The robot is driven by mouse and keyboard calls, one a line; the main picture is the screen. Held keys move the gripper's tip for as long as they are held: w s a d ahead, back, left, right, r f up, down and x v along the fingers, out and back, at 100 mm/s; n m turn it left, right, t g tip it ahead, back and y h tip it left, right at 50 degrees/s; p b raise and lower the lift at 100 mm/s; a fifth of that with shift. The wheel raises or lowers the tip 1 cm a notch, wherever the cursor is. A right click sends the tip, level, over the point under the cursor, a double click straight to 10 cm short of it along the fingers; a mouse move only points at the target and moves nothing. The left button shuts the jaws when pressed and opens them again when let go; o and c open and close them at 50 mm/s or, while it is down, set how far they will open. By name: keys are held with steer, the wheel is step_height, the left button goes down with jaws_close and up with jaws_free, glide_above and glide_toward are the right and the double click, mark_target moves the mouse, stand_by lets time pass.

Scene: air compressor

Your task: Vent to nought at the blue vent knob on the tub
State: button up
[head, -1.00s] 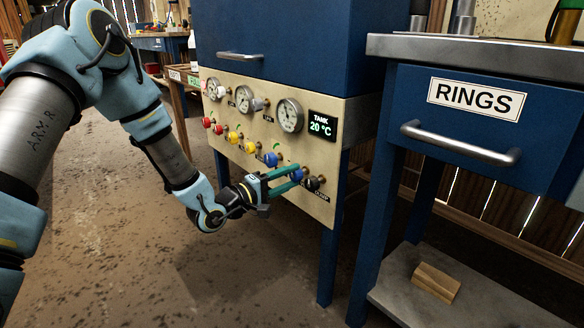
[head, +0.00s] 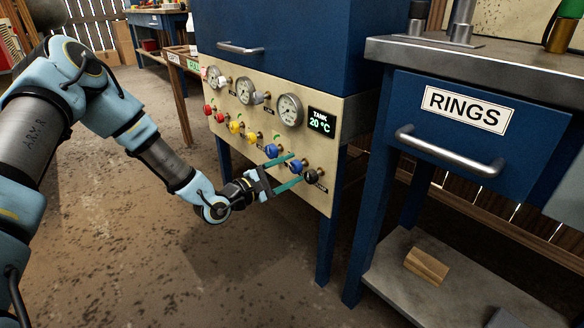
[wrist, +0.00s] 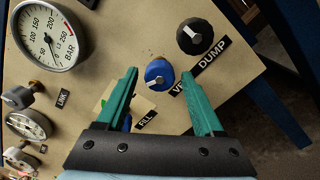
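The blue vent knob (wrist: 160,73) is on the tan panel beside a partly hidden label starting "VE". Its white pointer line faces left in the wrist view. In the head view, it is the lower-right blue knob (head: 296,167). My gripper (wrist: 158,71) is open and empty, with one teal finger on each side of the vent knob. Gaps show between the knob and both fingers in the wrist view. The gripper also shows in the head view (head: 297,168), reaching the panel from the lower left. The depth between fingertips and knob is hard to judge.
The black DUMP knob (wrist: 195,36) sits close to the right finger. The FILL knob (head: 271,151) is mostly hidden by the left finger in the wrist view. A BAR gauge (wrist: 46,36) is upper left. The RINGS drawer bench (head: 460,110) stands right.

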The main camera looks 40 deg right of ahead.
steer(key=shift+a, duration=0.1)
steer(key=a+p, duration=0.1)
steer(key=a, duration=0.4)
steer(key=shift+w+a+p, duration=0.15)
steer(key=shift+a+p, duration=0.15)
steer(key=shift+a, duration=0.1)
